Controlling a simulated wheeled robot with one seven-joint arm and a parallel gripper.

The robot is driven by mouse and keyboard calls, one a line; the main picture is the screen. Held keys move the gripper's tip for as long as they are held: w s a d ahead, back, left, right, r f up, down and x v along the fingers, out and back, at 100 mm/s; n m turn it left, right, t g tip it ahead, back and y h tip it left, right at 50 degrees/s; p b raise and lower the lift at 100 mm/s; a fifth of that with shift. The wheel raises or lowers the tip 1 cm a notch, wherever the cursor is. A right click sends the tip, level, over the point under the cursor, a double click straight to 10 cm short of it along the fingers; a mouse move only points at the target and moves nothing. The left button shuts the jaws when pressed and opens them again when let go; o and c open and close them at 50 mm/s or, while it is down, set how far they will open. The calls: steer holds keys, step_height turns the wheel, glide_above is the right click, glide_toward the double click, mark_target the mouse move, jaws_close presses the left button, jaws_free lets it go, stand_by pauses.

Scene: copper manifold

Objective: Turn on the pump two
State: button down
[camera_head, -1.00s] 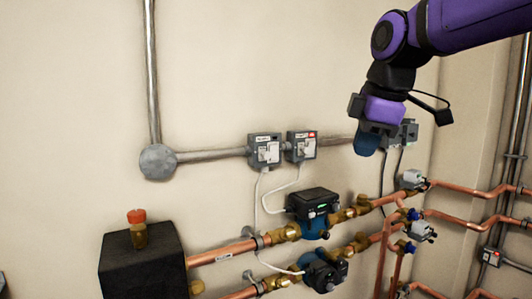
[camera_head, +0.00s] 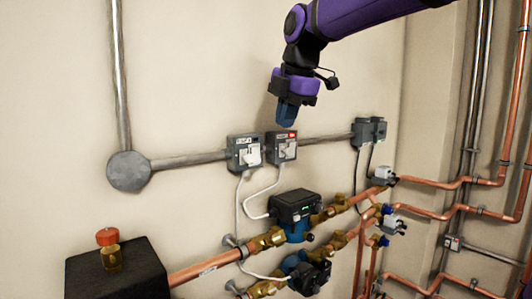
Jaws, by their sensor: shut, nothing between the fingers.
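Two grey switch boxes sit side by side on the wall conduit. The left switch box (camera_head: 246,152) and the right switch box (camera_head: 282,147) each have a pale lever on the front. The right box has a small red mark at its top; the labels are too small to read. My gripper (camera_head: 287,121) is shut and empty, pointing down just above the right switch box. Whether it touches the box cannot be told. Below are two pumps on copper pipes, an upper pump (camera_head: 295,210) and a lower pump (camera_head: 306,274), each with a black head and blue body.
A round conduit junction (camera_head: 129,171) is at left. Two grey boxes (camera_head: 369,132) are on the conduit at right. White cables hang from the switch boxes to the pumps. A black block (camera_head: 115,275) with a red-capped fitting (camera_head: 107,247) stands at lower left.

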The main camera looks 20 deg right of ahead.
mark_target(256, 155)
steer(key=w+a+f, duration=0.2)
steer(key=w+f, duration=0.5)
steer(key=f, duration=0.3)
steer(key=shift+a, duration=0.1)
stand_by(0.3)
steer(key=shift+w+f, duration=0.1)
steer(key=shift+w, duration=0.1)
stand_by(0.3)
steer(key=shift+r, duration=0.85)
